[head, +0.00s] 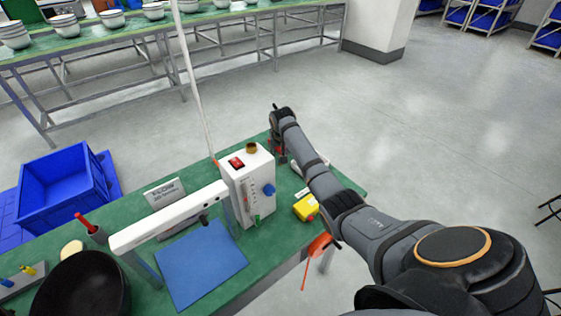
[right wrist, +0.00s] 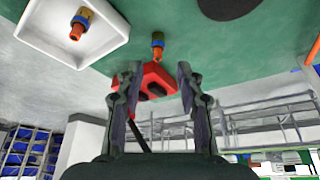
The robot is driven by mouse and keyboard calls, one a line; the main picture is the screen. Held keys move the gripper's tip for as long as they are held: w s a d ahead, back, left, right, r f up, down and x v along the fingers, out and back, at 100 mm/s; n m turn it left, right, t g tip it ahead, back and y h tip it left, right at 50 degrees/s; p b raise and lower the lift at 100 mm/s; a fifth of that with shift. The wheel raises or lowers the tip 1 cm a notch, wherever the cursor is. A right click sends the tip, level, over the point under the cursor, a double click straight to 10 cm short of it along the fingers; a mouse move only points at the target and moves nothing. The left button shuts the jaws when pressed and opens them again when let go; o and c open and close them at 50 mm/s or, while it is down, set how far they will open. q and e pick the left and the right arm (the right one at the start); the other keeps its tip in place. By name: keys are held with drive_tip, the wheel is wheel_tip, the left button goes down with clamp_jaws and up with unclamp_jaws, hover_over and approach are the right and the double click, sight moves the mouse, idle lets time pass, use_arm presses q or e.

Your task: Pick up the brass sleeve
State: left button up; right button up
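A short brass-coloured ring, which looks like the brass sleeve (head: 251,148), sits on top of the white control box (head: 240,187) in the head view. I cannot make it out in the right wrist view. My right gripper (head: 279,155) is low over the bench behind and to the right of the box, apart from the ring. In the right wrist view my right gripper (right wrist: 157,70) has its fingers apart with nothing held between them. A red part (right wrist: 157,76) with dark openings shows beyond the fingertips. My left gripper is not in view.
A white tray (right wrist: 43,30) holds a brass, blue and orange fitting (right wrist: 79,22); a similar fitting (right wrist: 157,45) is beside it. A yellow box with a red button (head: 306,207), a blue mat (head: 199,264) and a white arm-like bar (head: 168,218) are on the green bench.

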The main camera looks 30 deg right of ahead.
drive_tip(key=x, duration=0.4)
drive_tip(key=shift+d, duration=0.15)
drive_tip(key=shift+w+f, duration=0.15)
drive_tip(key=shift+f, duration=0.2)
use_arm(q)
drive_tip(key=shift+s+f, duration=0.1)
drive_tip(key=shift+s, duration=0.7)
use_arm(e)
drive_tip(key=shift+r, duration=0.1)
drive_tip(key=shift+c, duration=1.1)
drive_tip(key=c, duration=0.5)
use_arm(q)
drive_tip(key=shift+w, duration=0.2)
use_arm(e)
clamp_jaws()
